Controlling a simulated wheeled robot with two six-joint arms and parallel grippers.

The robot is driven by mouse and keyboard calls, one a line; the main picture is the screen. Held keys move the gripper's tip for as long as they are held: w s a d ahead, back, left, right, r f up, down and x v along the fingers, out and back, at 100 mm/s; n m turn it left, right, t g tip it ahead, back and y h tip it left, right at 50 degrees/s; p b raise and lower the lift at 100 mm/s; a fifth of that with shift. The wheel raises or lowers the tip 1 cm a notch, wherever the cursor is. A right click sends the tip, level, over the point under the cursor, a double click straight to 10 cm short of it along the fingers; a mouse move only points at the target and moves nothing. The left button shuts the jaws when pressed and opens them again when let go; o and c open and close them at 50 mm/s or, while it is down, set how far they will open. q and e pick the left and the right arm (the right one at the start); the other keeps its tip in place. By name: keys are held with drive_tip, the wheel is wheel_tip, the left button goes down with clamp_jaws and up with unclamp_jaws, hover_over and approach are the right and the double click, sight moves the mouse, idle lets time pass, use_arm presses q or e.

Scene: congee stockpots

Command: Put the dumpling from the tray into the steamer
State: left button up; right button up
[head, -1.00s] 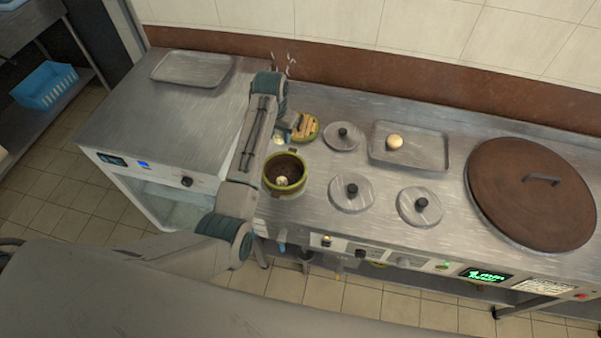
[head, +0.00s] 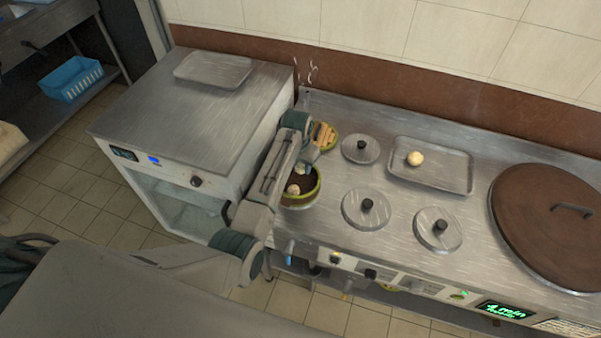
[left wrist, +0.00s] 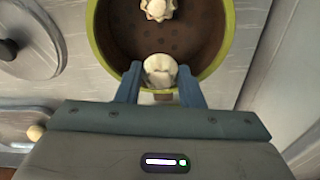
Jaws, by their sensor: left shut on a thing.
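The steamer (head: 317,192) is a round pot with a yellow-green rim and a brown perforated floor; it also shows in the left wrist view (left wrist: 95,40). One pale dumpling (head: 293,189) lies inside it, seen near the top of the left wrist view (left wrist: 157,9). My left gripper (left wrist: 160,72) is shut on a second pale dumpling (left wrist: 160,73), over the steamer's edge area; I cannot tell its height. In the head view my arm partly covers the steamer. A round cream dumpling (head: 415,158) sits on the metal tray (head: 452,172). My right gripper is out of view.
Several metal lids with black knobs (head: 366,207) lie between steamer and tray. A yellow-rimmed round piece (head: 326,137) is behind the steamer. A large brown lid (head: 545,225) covers the right side. An empty tray (head: 213,69) lies on the left cabinet.

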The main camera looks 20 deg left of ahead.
sight(301, 173)
use_arm(q)
wheel_tip(301, 173, down, 4)
drive_tip(key=shift+d+r+p, duration=0.1)
drive_tip(key=shift+r+p, duration=0.15)
drive_tip(key=shift+p, duration=0.1)
drive_tip(key=shift+f, duration=0.45)
drive_tip(key=o, duration=1)
drive_tip(key=shift+f, duration=0.15)
drive_tip(key=shift+c, duration=0.2)
drive_tip(key=r, duration=0.4)
drive_tip(key=s+r+b, duration=0.1)
drive_tip(key=r, duration=0.7)
drive_tip(key=shift+s+a+r+b, duration=0.15)
drive_tip(key=shift+a+b, duration=0.05)
drive_tip(key=shift+b, duration=0.15)
